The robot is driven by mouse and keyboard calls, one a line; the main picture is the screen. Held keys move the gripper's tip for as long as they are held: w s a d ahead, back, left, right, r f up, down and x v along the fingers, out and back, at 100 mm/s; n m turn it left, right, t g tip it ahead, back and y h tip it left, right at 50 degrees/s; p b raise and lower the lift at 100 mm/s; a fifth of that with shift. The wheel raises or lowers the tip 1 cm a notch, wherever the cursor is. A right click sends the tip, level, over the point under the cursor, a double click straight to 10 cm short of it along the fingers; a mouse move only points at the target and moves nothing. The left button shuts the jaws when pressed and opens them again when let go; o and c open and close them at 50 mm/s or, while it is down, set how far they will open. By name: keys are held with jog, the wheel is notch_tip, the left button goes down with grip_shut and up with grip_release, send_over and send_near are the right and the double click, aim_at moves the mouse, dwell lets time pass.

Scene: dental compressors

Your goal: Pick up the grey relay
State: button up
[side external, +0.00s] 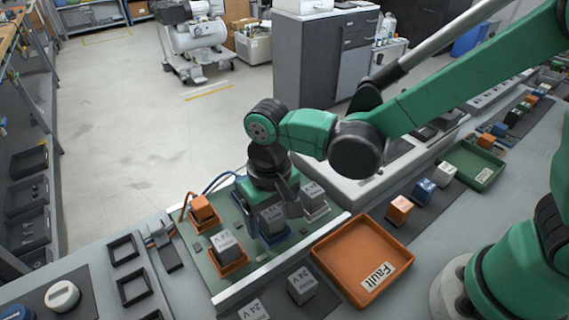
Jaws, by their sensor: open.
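One grey relay (272,216) sits in a blue socket (275,240) on the board, directly under my gripper. My gripper (274,204) points down with its fingers open around or just beside this relay's upper part; whether they touch it I cannot tell. Another grey relay (226,246) is in an orange socket to the left, and a third (313,195) is in a pale socket to the right.
An orange relay (203,208) is at the board's left. An orange tray (335,252) labelled Fault lies right of the board. Orange (399,209), blue (422,190) and grey (444,175) blocks stand in a row near a green tray (484,152). Cables loop behind the board.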

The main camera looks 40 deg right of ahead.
grip_shut()
jog(key=shift+r, duration=0.15)
